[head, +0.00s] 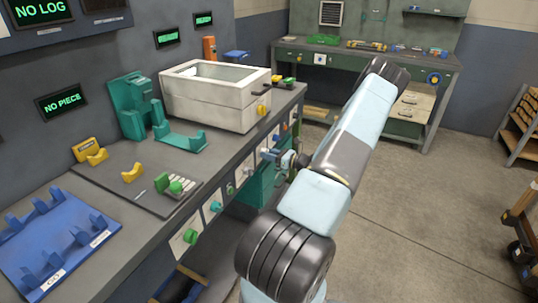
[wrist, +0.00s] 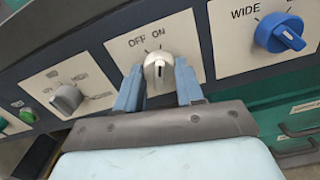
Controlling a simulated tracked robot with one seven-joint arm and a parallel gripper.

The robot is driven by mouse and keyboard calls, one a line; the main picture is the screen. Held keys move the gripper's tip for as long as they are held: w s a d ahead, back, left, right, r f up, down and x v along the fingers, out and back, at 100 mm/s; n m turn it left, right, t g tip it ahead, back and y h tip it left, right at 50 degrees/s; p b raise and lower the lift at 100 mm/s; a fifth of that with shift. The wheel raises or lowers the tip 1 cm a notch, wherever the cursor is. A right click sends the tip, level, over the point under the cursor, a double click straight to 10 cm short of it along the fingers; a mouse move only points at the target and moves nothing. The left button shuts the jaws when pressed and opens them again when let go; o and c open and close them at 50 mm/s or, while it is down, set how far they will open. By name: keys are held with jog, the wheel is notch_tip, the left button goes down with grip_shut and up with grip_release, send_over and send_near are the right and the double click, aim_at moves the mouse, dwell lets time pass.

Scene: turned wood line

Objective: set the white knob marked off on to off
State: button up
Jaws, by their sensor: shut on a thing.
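The white knob (wrist: 157,70) sits on a white plate (wrist: 116,50) lettered OFF and ON, OFF on the left and ON on the right. Its dark pointer mark faces up, roughly toward the ON side. My gripper (wrist: 158,78) has its two blue-grey fingers on either side of the knob and is shut on it. In the head view, my gripper (head: 284,158) is at the front panel of the workbench (head: 222,172), and the white knob cannot be made out there.
A blue knob (wrist: 280,33) marked WIDE is close on the right. A grey knob (wrist: 67,98) marked HIGH and a green button (wrist: 27,115) are on the left. A white box with a window (head: 213,98) stands on the bench above.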

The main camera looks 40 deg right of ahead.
jog(key=shift+d, duration=0.15)
jog(key=shift+n, duration=4.4)
jog(key=o, duration=1)
jog(key=shift+o, duration=0.2)
jog(key=v, duration=1.3)
jog(key=shift+s, duration=0.35)
